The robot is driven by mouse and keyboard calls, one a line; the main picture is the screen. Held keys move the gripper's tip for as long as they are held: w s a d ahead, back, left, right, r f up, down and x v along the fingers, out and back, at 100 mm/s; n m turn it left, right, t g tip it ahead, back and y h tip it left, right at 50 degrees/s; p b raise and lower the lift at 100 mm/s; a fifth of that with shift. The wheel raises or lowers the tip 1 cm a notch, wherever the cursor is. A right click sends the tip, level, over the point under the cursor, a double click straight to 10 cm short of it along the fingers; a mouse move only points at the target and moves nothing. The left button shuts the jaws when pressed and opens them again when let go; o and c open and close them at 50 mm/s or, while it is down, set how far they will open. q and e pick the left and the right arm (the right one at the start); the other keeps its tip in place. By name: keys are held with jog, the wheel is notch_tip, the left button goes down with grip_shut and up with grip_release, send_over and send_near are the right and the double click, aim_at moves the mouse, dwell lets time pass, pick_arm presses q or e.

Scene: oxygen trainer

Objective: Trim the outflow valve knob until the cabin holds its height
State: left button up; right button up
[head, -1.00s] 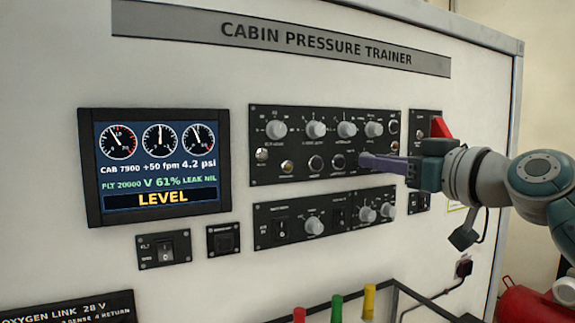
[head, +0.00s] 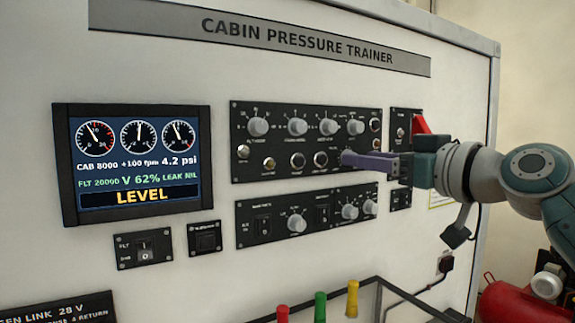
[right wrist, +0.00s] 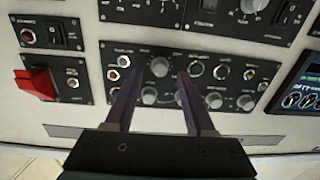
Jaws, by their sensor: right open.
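The display (head: 140,160) on the trainer panel reads CAB 8000, +100 fpm, 4.2 psi, FLT 20000, V 62%, LEAK NIL and LEVEL. My right gripper (head: 345,158) points at the right end of the lower row on the upper black control panel (head: 306,180). In the right wrist view its two fingers (right wrist: 158,84) are apart, with a grey knob (right wrist: 160,67) between or just beyond the tips. Contact cannot be told. The fingers hide that knob in the head view, and its label is too small to read. My left gripper is not in view.
Several grey knobs, such as one at the upper row's right end (head: 355,127), sit close around my fingers. A red guard (head: 421,125) is beside my wrist. A lower control panel (head: 275,235) is below. Red, green and yellow capped posts (head: 320,307) stand in front.

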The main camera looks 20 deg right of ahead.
jog(key=s+b, duration=0.3)
jog(key=s, duration=0.5)
jog(key=shift+s+d+b, duration=0.15)
jog(key=shift+d+b, duration=0.25)
jog(key=shift+d, duration=0.05)
